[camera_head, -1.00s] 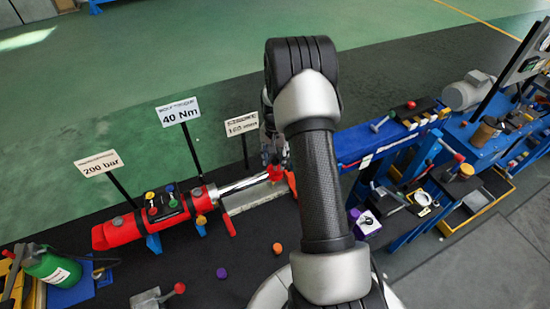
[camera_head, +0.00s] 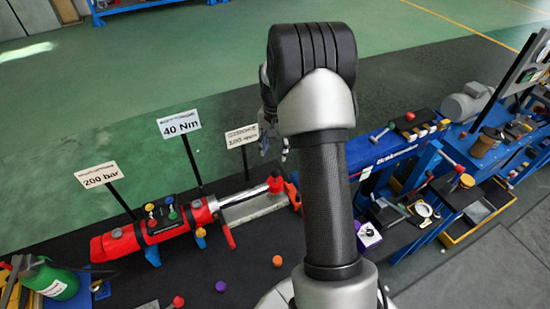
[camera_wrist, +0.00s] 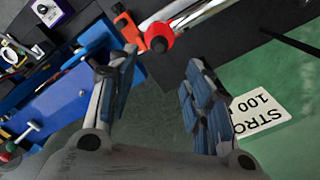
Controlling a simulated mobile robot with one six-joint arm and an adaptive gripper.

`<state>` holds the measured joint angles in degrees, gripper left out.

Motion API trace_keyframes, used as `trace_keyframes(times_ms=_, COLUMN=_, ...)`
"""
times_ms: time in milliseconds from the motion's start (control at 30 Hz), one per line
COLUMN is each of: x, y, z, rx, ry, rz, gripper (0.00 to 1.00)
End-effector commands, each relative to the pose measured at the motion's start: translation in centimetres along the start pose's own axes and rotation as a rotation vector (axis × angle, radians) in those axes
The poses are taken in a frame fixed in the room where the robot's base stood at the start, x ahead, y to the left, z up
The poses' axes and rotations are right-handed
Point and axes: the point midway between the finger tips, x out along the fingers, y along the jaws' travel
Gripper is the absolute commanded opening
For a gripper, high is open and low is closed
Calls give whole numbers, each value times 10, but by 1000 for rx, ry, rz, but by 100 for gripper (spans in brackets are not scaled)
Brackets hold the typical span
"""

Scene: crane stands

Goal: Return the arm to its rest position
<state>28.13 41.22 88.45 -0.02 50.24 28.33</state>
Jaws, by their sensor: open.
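My gripper (camera_wrist: 158,100) is open and empty in the wrist view, with its two fingers well apart over bare floor. In the head view my gripper (camera_head: 274,150) is mostly hidden behind my arm, and only parts of its fingers show. It is beside the sign at the back and above the end of the red cylinder (camera_head: 150,231), apart from it. My arm stands raised and bent in the middle of the head view. The cylinder's red rod end (camera_wrist: 160,37) shows beyond the fingers in the wrist view.
Signs on posts stand behind the cylinder: 200 bar (camera_head: 98,175), 40 Nm (camera_head: 179,124) and a stroke sign (camera_head: 242,136). A blue bench (camera_head: 385,148) with tools is on the right. A purple ball (camera_head: 221,286) and an orange ball (camera_head: 277,261) lie in front.

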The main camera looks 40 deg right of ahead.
Motion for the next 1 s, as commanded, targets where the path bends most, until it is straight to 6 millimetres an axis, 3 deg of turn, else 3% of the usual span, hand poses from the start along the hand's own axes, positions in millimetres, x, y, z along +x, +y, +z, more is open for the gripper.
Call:
trace_keyframes(times_ms=133, x=-10, y=0, z=0, rx=0, ry=0, rz=0, gripper=46)
trace_keyframes(times_ms=767, x=-14, y=-2, z=3, rx=-9, ry=3, rz=-2, gripper=46)
trace_keyframes(times_ms=867, x=-30, y=-7, z=14, rx=-45, ry=19, rz=-11, gripper=46)
trace_keyframes(times_ms=1000, x=-66, y=-17, z=49, rx=-149, ry=60, rz=-32, gripper=46)
